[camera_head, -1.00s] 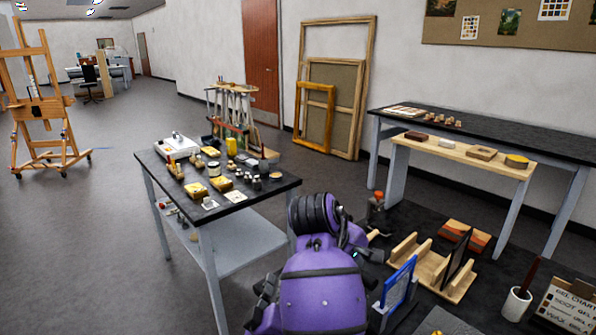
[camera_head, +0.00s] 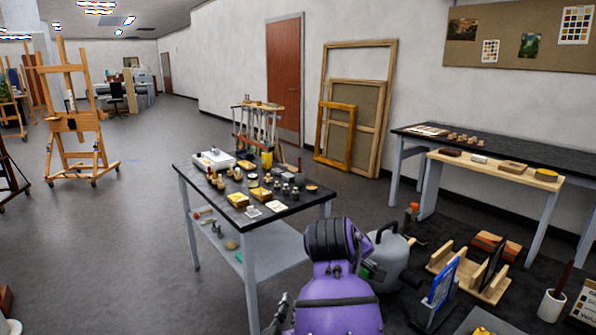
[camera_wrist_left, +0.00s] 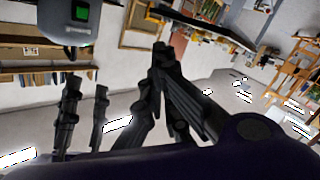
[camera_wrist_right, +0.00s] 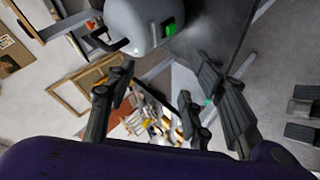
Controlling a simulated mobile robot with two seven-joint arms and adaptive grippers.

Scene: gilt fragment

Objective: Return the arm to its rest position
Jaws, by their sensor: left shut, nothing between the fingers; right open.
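My left gripper (camera_head: 278,312) shows partly at the bottom of the head view, black, beside a purple arm link. In the left wrist view my left gripper (camera_wrist_left: 160,52) has its fingers together with nothing between them. My right gripper (camera_wrist_right: 165,66) shows in the right wrist view with its black fingers spread and empty. I cannot make out the right gripper in the head view.
A black-topped table (camera_head: 292,208) with jars and yellow blocks stands close ahead. A wooden rack (camera_head: 480,288), a blue frame (camera_head: 441,284) and a white cup (camera_head: 551,305) are at lower right. Easels (camera_head: 75,120) stand left. Open floor (camera_head: 110,240) lies left.

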